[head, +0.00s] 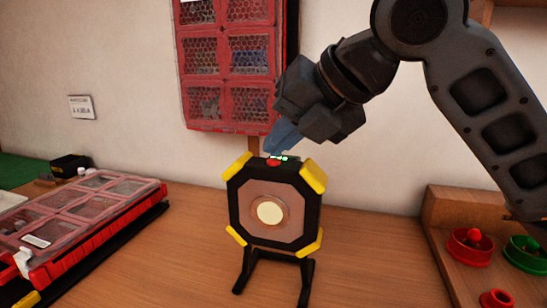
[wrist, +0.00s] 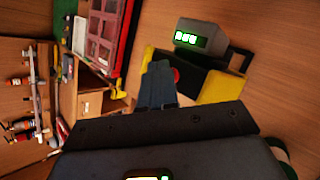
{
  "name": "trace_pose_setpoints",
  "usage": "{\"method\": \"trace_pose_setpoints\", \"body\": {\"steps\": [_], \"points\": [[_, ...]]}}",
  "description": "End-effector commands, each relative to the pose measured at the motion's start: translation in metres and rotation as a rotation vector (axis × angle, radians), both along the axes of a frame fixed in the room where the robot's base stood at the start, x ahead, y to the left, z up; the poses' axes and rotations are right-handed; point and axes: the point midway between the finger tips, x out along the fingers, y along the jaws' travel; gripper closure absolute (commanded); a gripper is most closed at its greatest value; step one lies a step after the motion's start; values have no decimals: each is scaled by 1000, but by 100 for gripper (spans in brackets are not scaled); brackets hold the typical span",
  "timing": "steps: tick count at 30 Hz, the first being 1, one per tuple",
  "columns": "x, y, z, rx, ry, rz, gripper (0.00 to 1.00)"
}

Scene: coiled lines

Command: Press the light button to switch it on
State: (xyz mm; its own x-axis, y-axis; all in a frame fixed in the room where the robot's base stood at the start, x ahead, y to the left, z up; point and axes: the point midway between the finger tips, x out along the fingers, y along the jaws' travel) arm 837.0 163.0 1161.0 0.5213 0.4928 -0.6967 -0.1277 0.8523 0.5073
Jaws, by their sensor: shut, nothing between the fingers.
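The light (head: 236,200) is a black octagonal lamp with yellow corners, standing upright on a black stand on the wooden table. Its round centre is pale cream; I cannot tell whether it is lit. The red button (head: 273,162) is on its top edge beside small glowing green indicators. My gripper (head: 272,150) is shut and empty, its blue-grey fingers pointing down just above the button. In the wrist view the fingertips (wrist: 158,68) are right beside the red button (wrist: 176,74), partly covering it. I cannot tell whether they touch.
A red compartment case (head: 85,215) lies on the table at left. A red mesh-front cabinet (head: 228,60) hangs on the wall behind. A wooden rack with red and green items (head: 470,250) stands at right. The table around the lamp is clear.

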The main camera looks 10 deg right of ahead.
Motion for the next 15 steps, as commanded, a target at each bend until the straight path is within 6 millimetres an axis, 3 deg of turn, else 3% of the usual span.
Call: {"method": "trace_pose_setpoints", "body": {"steps": [15], "points": [[0, 0, 3, 0, 0, 0, 100]]}}
